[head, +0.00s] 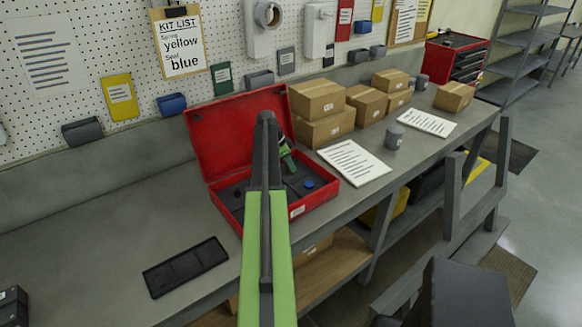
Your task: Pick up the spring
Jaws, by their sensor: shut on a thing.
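An open red toolbox (322,197) stands on the grey bench, its lid tilted back. My green and dark arm reaches over its middle. My gripper (291,166) shows small and partly hidden behind my arm, over the inside of the toolbox. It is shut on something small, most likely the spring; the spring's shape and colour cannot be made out. A round blue piece (308,184) lies in the right part of the toolbox.
A black compartment tray (186,267) lies on the bench, left of my arm. Cardboard boxes (318,99), a white sheet (354,163) and a grey cup (394,137) stand or lie right of the toolbox. The bench at left is mostly clear.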

